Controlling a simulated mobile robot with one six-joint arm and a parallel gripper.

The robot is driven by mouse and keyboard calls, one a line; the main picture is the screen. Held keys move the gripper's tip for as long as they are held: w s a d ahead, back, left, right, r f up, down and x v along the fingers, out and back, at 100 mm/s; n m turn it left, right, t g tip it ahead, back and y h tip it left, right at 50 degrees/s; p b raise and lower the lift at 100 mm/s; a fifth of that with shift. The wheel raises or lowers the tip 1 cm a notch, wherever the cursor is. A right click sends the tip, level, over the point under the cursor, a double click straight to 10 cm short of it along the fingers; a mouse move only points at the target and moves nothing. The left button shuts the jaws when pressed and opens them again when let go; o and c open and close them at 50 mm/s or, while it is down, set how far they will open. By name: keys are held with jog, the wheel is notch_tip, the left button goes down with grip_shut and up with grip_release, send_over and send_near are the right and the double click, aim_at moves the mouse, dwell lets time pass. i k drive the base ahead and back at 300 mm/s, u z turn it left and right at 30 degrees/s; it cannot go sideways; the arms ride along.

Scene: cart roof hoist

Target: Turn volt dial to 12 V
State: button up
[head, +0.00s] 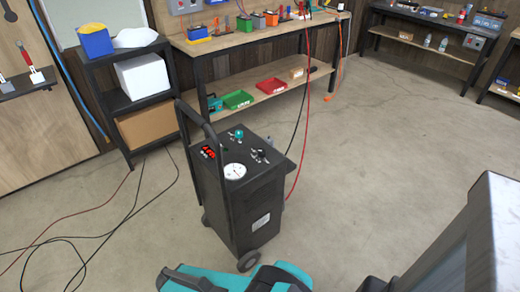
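A black wheeled charger cart (245,205) stands upright on the floor in the middle of the head view, with a tall handle at its left. Its top panel carries a round white gauge (235,171), a red-lit display (208,151), a teal knob (239,134) and small dark and silver controls (259,156). I cannot tell which control is the volt dial, and no voltage marks are readable. Teal and dark parts of my arm show at the bottom edge, in front of the cart. No gripper fingers can be made out.
Black and red cables (305,100) hang between a workbench (270,43) and the cart's right side. More cables (75,240) lie on the floor at left. A dark shelf (110,70) stands behind left. A grey, marble-topped block (480,235) fills the right foreground. Floor right of the cart is open.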

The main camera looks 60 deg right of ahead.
aim_at(262, 153)
jog(key=u, duration=1)
jog(key=k, duration=1)
jog(key=z, duration=0.05)
